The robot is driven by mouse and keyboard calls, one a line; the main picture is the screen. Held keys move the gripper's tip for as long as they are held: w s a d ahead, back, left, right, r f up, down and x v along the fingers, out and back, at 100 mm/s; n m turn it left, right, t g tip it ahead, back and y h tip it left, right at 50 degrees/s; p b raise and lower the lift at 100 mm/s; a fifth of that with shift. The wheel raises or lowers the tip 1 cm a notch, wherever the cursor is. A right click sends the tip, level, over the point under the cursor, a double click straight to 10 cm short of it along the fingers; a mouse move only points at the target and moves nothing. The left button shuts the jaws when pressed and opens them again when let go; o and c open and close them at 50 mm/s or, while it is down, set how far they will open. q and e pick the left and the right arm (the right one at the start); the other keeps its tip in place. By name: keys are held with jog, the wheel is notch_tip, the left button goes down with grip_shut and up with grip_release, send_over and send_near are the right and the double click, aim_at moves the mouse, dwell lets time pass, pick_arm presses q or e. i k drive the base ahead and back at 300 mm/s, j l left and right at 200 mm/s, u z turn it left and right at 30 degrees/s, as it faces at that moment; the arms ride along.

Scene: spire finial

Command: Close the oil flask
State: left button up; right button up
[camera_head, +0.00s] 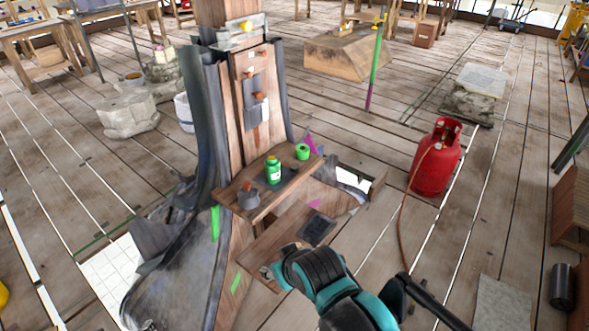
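A green bottle with a pale label (274,172), which looks like the oil flask, stands upright on a small wooden shelf (262,209) fixed to the post. My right gripper (270,272), on a black and teal arm from the lower right, is low over a wooden board below the shelf. Its fingers are small and partly hidden by the hand, so their opening is unclear. My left gripper is out of view.
A grey pot (248,196) stands on the shelf's left end. A dark flat plate (317,230) lies on the lower board (290,232). A red gas cylinder (437,158) with a hose stands on the floor at right. Dark metal sheets flank the post.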

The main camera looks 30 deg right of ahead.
aim_at(271, 164)
jog(key=i+l, duration=0.15)
jog(key=l, duration=0.2)
jog(key=i+l, duration=0.15)
jog(key=l, duration=0.25)
jog(key=i+l, duration=0.15)
jog(key=l, duration=0.2)
jog(key=i+l+u, duration=0.1)
jog(key=l, duration=0.25)
jog(key=i+l, duration=0.2)
jog(key=l, duration=0.2)
jog(key=i+l, duration=0.15)
jog(key=l, duration=0.2)
jog(key=i+l, duration=0.15)
jog(key=l, duration=0.25)
